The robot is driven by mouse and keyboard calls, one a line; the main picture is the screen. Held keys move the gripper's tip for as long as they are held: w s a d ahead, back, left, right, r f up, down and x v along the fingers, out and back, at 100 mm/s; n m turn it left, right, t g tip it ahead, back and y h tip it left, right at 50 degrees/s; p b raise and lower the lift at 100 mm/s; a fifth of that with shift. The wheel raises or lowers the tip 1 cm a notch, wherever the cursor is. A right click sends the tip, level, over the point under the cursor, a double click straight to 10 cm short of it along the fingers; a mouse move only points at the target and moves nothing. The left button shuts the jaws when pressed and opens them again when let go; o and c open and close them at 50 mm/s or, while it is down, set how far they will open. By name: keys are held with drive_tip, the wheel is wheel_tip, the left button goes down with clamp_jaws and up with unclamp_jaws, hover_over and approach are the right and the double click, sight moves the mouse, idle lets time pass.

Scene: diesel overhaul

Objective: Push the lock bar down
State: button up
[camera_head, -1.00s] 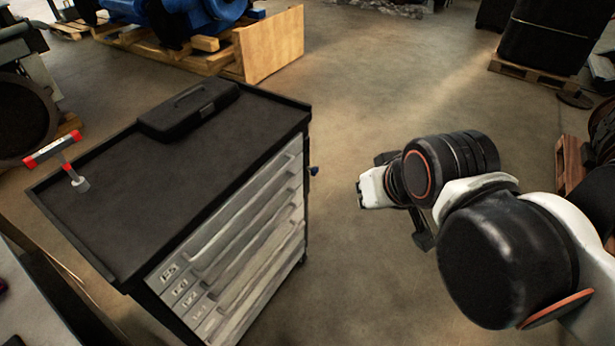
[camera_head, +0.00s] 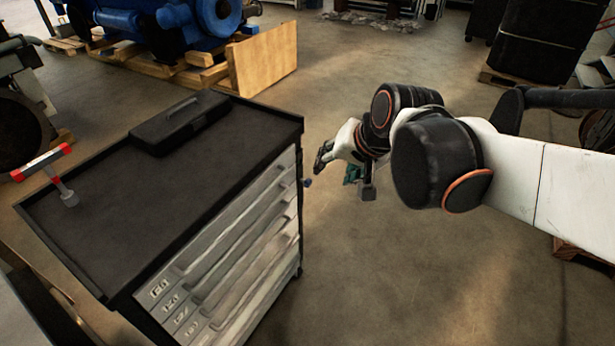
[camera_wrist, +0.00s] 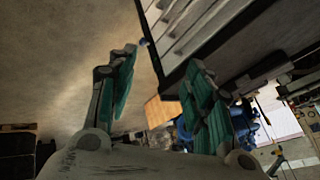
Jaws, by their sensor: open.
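A black-topped tool cabinet (camera_head: 115,215) with several grey drawers stands left of my arm. A small blue part (camera_head: 308,183) sticks out from its right side edge, and it also shows at the cabinet's edge in the wrist view (camera_wrist: 144,42). I cannot tell whether this is the lock bar, and no other bar is clear. My gripper (camera_head: 322,160) is in the air just right of the cabinet, close to the blue part but apparently apart from it.
A blue engine on wooden supports (camera_head: 200,20) is behind. A dark wrapped load (camera_head: 540,40) is at back right. Floor right of the cabinet is clear.

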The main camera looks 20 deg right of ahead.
drive_tip(key=w+d+f+m+y+b, duration=0.1)
drive_tip(key=w+d+f+m+y, duration=0.1)
drive_tip(key=w+f+m, duration=0.6)
drive_tip(key=w+d+f+m+y+b, duration=0.25)
drive_tip(key=w+f+m, duration=0.2)
drive_tip(key=w, duration=0.65)
drive_tip(key=m+t+y+b, duration=0.1)
drive_tip(key=m+t+y, duration=0.2)
drive_tip(key=m, duration=0.6)
approach(309, 180)
drive_tip(key=b+x, duration=0.4)
drive_tip(key=x, duration=0.4)
drive_tip(key=shift+w+a+f+b, duration=0.15)
drive_tip(key=shift+a+f+b, duration=0.05)
drive_tip(key=shift+a+b, duration=0.15)
drive_tip(key=shift+c, duration=0.6)
